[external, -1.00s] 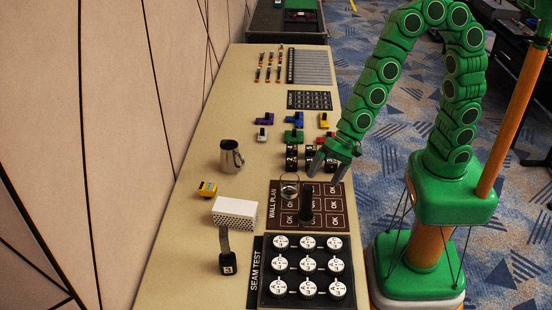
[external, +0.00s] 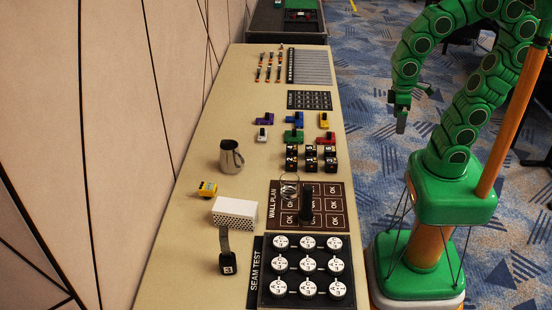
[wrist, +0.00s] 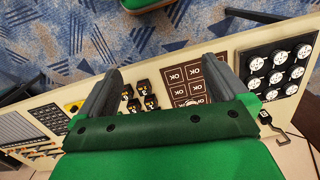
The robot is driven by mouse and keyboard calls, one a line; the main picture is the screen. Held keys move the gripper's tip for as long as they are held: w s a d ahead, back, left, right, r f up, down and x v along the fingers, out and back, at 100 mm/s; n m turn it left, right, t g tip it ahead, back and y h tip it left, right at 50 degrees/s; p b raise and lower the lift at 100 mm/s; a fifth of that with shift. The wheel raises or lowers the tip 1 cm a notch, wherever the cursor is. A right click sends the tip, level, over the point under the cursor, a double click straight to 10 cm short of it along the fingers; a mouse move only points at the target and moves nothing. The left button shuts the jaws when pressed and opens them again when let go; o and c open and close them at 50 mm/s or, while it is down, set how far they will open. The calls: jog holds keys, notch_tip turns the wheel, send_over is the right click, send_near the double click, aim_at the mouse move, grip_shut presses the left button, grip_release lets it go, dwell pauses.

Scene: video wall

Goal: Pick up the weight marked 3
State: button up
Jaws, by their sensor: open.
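Several small black cubes with pale markings, likely the weights (external: 311,157), stand in two rows near the table's right edge in the external view. Which one is marked 3 is too small to tell. In the wrist view the black blocks (wrist: 143,88) show between and beyond my fingers, with yellowish marks. My gripper (external: 402,118) is off the table's right side, above the carpet, pointing down. In the wrist view my gripper (wrist: 161,68) has its two fingers wide apart with nothing held between them.
The brown wall plan board (external: 337,222) with a dark upright object (external: 306,203) lies nearer the camera than the cubes. Coloured blocks (external: 294,136), a metal jug (external: 231,157) and a white box (external: 235,212) also stand on the table.

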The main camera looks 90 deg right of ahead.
jog(key=shift+n+g, duration=0.5)
jog(key=shift+n, duration=0.2)
jog(key=s, duration=0.1)
jog(key=s+d+r, duration=0.1)
jog(key=s, duration=0.3)
jog(key=shift+d+r, duration=0.3)
jog(key=c, duration=0.4)
